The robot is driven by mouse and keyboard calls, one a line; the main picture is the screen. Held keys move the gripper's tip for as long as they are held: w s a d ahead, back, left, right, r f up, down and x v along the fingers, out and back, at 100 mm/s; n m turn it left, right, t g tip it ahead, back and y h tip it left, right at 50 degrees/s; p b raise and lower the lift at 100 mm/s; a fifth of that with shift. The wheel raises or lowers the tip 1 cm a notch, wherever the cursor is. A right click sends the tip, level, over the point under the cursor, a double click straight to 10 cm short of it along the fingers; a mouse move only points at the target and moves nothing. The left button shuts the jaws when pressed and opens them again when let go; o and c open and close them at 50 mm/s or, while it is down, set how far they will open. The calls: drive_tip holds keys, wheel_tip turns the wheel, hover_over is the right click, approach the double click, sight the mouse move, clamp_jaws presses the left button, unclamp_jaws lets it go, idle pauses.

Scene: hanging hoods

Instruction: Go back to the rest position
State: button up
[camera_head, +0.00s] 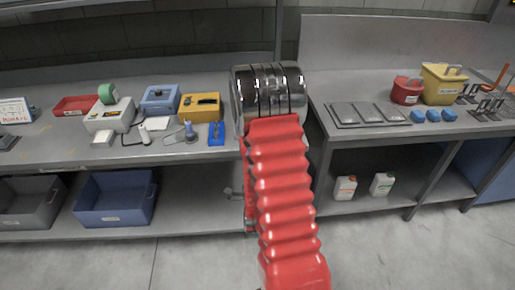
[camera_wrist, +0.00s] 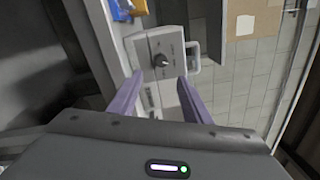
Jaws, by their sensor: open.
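My gripper (camera_wrist: 160,80) shows in the wrist view with its two purple fingers spread apart and nothing seen held between them. Beyond the fingertips is a pale grey box (camera_wrist: 148,44) with a black knob and a handle on its right side. I cannot tell whether the fingers touch it. In the head view my red arm rises through the middle, and the gripper is hidden.
The left bench (camera_head: 45,150) holds a red tray (camera_head: 76,105), a blue box (camera_head: 160,98), a yellow box (camera_head: 201,107) and small tools. The right bench (camera_head: 330,92) holds a red bucket (camera_head: 406,92) and a yellow container (camera_head: 440,88). Bare floor (camera_head: 190,262) shows in front.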

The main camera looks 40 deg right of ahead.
drive_tip(key=shift+s+a, duration=0.4)
drive_tip(key=shift+s, duration=0.05)
drive_tip(key=shift+s+d, duration=0.1)
